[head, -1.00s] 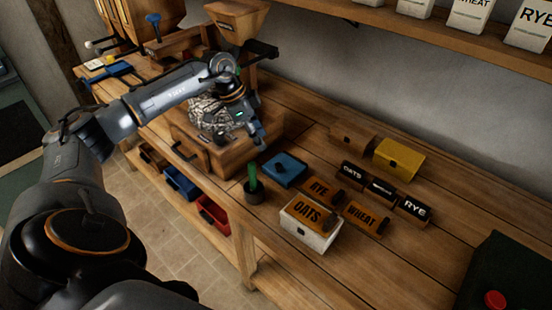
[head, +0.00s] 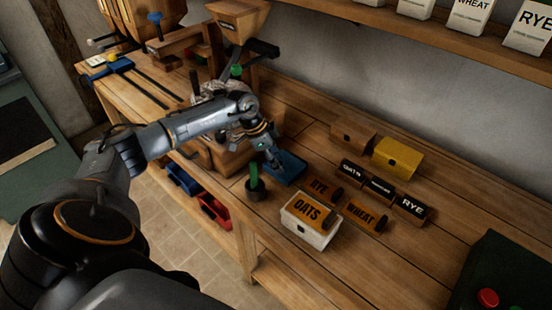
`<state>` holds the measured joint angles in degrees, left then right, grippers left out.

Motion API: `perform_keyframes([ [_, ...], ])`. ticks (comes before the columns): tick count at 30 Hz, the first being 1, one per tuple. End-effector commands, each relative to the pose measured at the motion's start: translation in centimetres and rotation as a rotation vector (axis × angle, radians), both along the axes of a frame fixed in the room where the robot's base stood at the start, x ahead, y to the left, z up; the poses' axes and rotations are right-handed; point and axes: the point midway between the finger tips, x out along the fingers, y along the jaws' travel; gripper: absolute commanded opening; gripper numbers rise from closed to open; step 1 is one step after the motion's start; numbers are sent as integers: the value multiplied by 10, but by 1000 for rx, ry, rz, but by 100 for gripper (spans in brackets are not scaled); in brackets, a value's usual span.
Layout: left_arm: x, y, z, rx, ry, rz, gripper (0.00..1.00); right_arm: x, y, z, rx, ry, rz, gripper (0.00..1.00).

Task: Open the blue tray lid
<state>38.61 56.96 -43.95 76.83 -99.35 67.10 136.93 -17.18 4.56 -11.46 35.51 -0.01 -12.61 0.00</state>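The blue tray (head: 293,168) lies on the wooden bench, behind and to the right of a dark cup with a green handle. Its top looks flat and closed, and its left part is hidden by my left gripper. My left gripper (head: 276,165) points down at the left part of the blue tray, at or just above its top. Its fingers are too small to tell whether they are open or touching the tray. My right gripper is not in view.
The dark cup with the green handle (head: 254,185) stands close to the tray. Nearby are a white OATS box (head: 309,223), a yellow box (head: 397,158), a brown box (head: 352,135) and several labelled blocks. A wooden mill with a hopper (head: 239,14) stands behind my arm.

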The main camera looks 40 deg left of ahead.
Motion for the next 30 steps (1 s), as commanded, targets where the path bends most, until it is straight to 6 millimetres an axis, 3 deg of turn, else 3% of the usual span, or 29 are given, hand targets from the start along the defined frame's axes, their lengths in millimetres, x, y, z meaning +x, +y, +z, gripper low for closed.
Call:
perform_keyframes([
  [1,0,0,0,0,0,0,28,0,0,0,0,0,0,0],
  [5,0,0,0,0,0,0,2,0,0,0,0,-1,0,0],
  [6,0,0,0,0,0,0,0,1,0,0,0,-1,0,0],
  [17,1,0,3,1,14,1,0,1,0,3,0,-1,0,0],
  [30,17,-1,26,9,128,2,0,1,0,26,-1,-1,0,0],
])
